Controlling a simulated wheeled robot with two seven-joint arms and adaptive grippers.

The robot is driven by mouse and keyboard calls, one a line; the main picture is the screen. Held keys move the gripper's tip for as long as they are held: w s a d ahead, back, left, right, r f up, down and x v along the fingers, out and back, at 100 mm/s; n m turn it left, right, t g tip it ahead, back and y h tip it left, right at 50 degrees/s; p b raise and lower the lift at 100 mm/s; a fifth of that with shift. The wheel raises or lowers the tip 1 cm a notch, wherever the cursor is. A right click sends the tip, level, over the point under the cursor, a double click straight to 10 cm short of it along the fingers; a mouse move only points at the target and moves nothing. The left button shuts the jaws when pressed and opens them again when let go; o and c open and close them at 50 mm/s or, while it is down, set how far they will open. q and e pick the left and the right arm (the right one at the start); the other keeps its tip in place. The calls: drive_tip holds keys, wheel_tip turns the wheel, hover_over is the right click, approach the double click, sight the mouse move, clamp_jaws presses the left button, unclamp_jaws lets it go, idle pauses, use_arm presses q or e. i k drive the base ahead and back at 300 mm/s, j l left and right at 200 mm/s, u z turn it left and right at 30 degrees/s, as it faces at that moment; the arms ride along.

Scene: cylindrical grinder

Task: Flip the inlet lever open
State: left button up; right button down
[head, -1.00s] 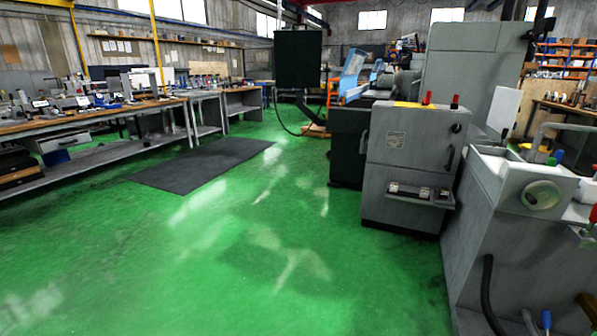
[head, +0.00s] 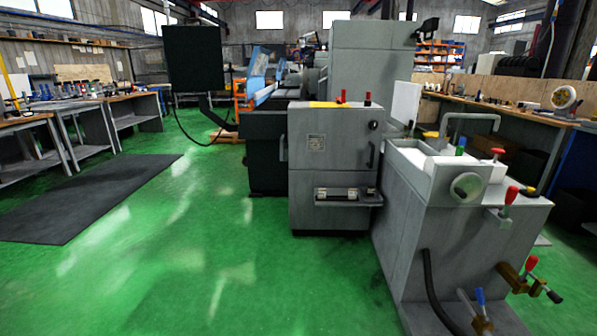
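A grey coolant-like unit (head: 420,228) stands at the right, with several coloured levers and valves. A red-handled lever (head: 511,195) is on its upper front edge. Low on its front are a lever with a red handle (head: 532,263), a black-ended handle (head: 553,296) and a blue-handled valve (head: 480,298), on brass-coloured fittings. A blue knob (head: 461,143) and a red knob (head: 497,152) sit on top. I cannot tell which is the inlet lever or whether it is open. Neither gripper is in view.
A grey cabinet (head: 327,165) with a small front shelf stands left of the unit, before the larger machine (head: 368,80). A dark mat (head: 85,200) lies at left, near workbenches (head: 95,118). The green floor (head: 215,270) in front is clear.

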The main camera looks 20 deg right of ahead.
sight(479, 293)
drive_tip(key=i+z, duration=0.55)
drive_tip(key=i, duration=0.25)
drive_tip(key=i+z, duration=0.45)
drive_tip(key=i+j+z, duration=0.15)
drive_tip(key=i+z, duration=0.35)
drive_tip(key=i+j+z, duration=0.45)
drive_tip(key=k+l, duration=0.05)
drive_tip(key=l, duration=0.05)
